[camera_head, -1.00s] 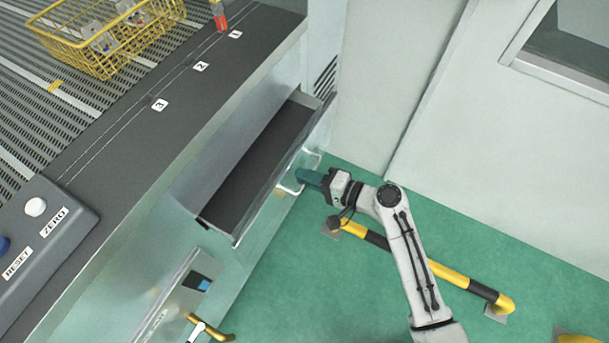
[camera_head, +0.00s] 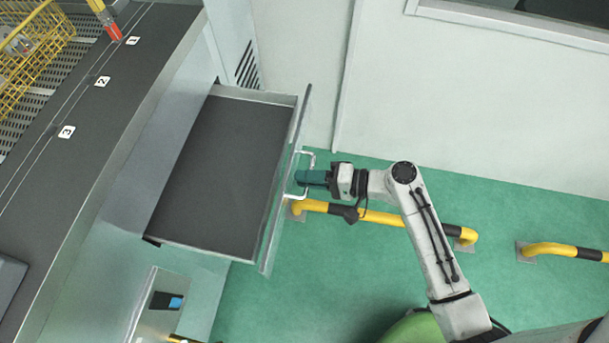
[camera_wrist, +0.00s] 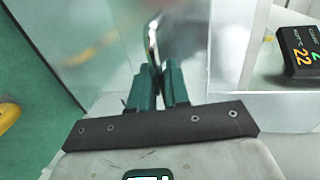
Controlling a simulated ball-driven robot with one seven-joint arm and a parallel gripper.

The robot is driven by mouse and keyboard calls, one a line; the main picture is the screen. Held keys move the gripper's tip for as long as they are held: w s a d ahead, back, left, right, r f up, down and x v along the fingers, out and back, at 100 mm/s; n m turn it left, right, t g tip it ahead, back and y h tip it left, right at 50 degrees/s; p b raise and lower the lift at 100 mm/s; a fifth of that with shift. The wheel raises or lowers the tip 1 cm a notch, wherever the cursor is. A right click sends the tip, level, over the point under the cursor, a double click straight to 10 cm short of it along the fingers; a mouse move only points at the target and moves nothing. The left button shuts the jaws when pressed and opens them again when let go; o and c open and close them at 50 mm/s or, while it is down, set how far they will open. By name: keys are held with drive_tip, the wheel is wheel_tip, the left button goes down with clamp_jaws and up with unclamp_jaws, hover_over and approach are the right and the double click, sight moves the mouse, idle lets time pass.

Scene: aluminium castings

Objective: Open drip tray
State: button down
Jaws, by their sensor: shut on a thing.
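The drip tray (camera_head: 218,165) is a wide drawer with a dark floor and pale metal walls, pulled well out of the machine's front. A white bar handle (camera_head: 290,194) stands on its front panel. My gripper (camera_head: 302,178) is at the handle, its green fingers shut on the bar. In the wrist view the gripper (camera_wrist: 158,86) closes on the shiny handle (camera_wrist: 152,45), which rises from between the fingertips. The part of the bar between the fingers is hidden.
A yellow and black floor rail (camera_head: 385,216) runs below my arm, and a second rail (camera_head: 565,251) is at the right. A pale wall (camera_head: 450,90) stands behind. A yellow wire basket (camera_head: 25,55) sits on the machine top. Green floor (camera_head: 330,270) is clear in front of the tray.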

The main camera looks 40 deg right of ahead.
drive_tip(key=c, duration=1.3)
unclamp_jaws()
drive_tip(key=b+v, duration=0.1)
drive_tip(key=v, duration=0.9)
drive_tip(key=shift+s+d+b, duration=0.25)
drive_tip(key=shift+b, duration=0.05)
drive_tip(key=shift+a, duration=0.1)
drive_tip(key=s+a+f+n+g+h, duration=0.4)
drive_tip(key=s+f+n+g+h, duration=0.25)
drive_tip(key=g, duration=0.25)
drive_tip(key=s+d+r+n+g+h, duration=0.1)
drive_tip(key=h, duration=0.1)
drive_tip(key=s+d+r+n+g+h, duration=0.1)
drive_tip(key=s+n, duration=0.1)
drive_tip(key=shift+s+d+r+h, duration=0.15)
drive_tip(key=shift+d+h, duration=0.1)
drive_tip(key=shift+h, duration=0.1)
